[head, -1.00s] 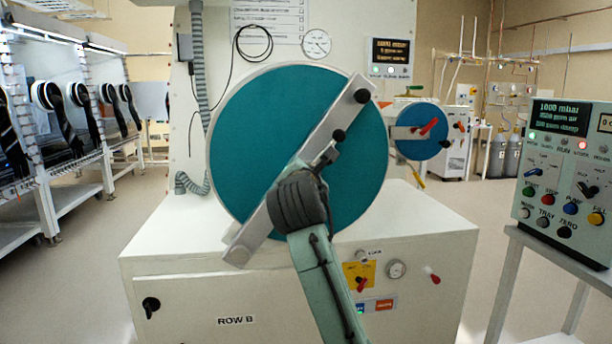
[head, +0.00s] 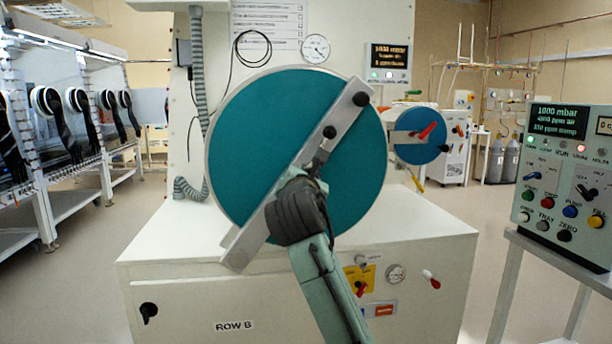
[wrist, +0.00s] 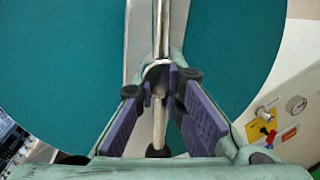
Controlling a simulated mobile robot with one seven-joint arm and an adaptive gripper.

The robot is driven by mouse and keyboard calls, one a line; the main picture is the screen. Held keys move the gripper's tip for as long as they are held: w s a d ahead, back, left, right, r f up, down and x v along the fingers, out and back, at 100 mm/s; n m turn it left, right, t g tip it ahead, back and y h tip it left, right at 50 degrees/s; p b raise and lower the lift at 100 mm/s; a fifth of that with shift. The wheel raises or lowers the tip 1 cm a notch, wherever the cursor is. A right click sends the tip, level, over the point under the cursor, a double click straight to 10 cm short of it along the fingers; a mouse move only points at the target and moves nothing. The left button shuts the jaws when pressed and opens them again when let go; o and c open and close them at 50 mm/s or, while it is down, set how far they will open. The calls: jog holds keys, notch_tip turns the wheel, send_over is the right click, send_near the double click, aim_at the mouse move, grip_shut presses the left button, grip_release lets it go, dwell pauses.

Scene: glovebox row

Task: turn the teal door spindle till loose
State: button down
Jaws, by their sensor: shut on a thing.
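The large round teal door (head: 255,130) stands closed against the white chamber, with a pale clamp bar (head: 345,118) slanting across it. At its middle is the door spindle, with a metal cross handle (head: 323,152) ending in a black knob (head: 330,132). In the wrist view the handle (wrist: 161,28) runs up and down, with its lower knob (wrist: 158,152) between the finger bases. My gripper (head: 314,170) is at the spindle, and its purple pads (wrist: 160,88) are shut on the handle near the silver hub. The gripper hides part of the spindle in the head view.
A smaller blue door (head: 420,150) with a red handle is to the right. A white cabinet (head: 180,285) lies below, with a gauge and red knobs. A control panel (head: 565,185) stands at far right. Gloveboxes (head: 60,130) line the left, with open floor between.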

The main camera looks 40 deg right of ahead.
jog(key=c, duration=1.7)
grip_release()
jog(key=shift+o, duration=0.2)
jog(key=shift+s+a, duration=0.1)
jog(key=v, duration=1.1)
jog(key=shift+s+a, duration=0.25)
jog(key=shift+a, duration=0.05)
